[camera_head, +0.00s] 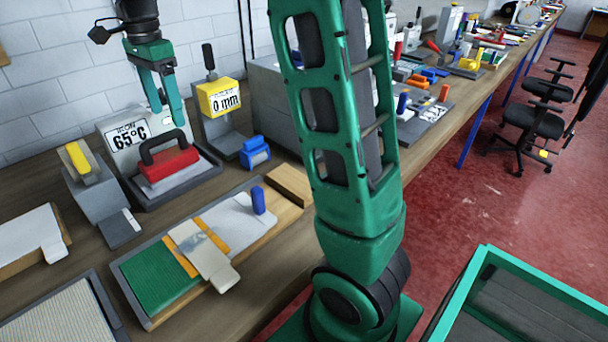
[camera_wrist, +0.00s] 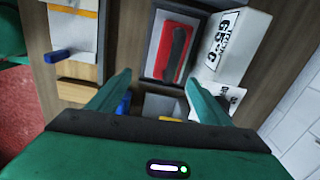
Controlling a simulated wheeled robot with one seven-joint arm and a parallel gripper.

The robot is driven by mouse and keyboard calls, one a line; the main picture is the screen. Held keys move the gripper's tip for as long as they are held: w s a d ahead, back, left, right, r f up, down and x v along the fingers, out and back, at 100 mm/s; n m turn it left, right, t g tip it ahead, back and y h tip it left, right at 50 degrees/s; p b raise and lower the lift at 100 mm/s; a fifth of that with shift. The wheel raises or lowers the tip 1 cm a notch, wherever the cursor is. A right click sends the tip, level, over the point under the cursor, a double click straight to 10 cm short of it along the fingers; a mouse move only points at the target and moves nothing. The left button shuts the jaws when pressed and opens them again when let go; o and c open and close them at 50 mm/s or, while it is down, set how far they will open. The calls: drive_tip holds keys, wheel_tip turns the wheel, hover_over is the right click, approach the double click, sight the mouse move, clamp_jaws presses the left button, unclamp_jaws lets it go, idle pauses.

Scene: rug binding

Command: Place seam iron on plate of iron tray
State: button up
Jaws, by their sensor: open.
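The seam iron (camera_head: 168,168), a red block with a black arched handle, sits upright in the dark-rimmed iron tray (camera_head: 212,163). A pale grey surface shows beneath it; I cannot tell whether this is the tray's plate or the iron's sole. In the wrist view the iron (camera_wrist: 170,52) lies ahead, beyond the fingertips, inside the tray's dark frame (camera_wrist: 149,45). My gripper (camera_head: 167,118) is open and empty, raised above the handle and apart from it. The wrist view also shows my gripper (camera_wrist: 157,78) with fingers spread.
A white 65°C display (camera_head: 130,135) stands behind the tray. A yellow 0 mm gauge (camera_head: 219,98) and a blue block (camera_head: 255,152) stand to its right. A fixture with green mat (camera_head: 160,287) lies in front. A grey stand with yellow top (camera_head: 80,160) is left.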

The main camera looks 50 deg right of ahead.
drive_tip(key=s+d+f+n, duration=0.25)
drive_tip(key=s+d, duration=0.25)
drive_tip(key=s, duration=0.4)
drive_tip(key=s+d+f+n, duration=0.25)
drive_tip(key=s+d, duration=0.25)
drive_tip(key=s, duration=0.4)
drive_tip(key=s+d+f+n, duration=0.2)
drive_tip(key=s+d+n, duration=0.15)
drive_tip(key=s, duration=0.45)
drive_tip(key=s+f, duration=0.1)
drive_tip(key=s, duration=0.2)
drive_tip(key=s+d+f+n, duration=0.1)
drive_tip(key=s+f, duration=0.1)
drive_tip(key=s, duration=0.1)
drive_tip(key=s+f+n, duration=0.1)
drive_tip(key=s+f, duration=0.1)
drive_tip(key=s, duration=0.2)
drive_tip(key=shift+d, duration=0.15)
drive_tip(key=shift+r, duration=0.1)
drive_tip(key=shift+w+f, duration=0.35)
drive_tip(key=shift+w, duration=0.3)
drive_tip(key=shift+s+r, duration=0.1)
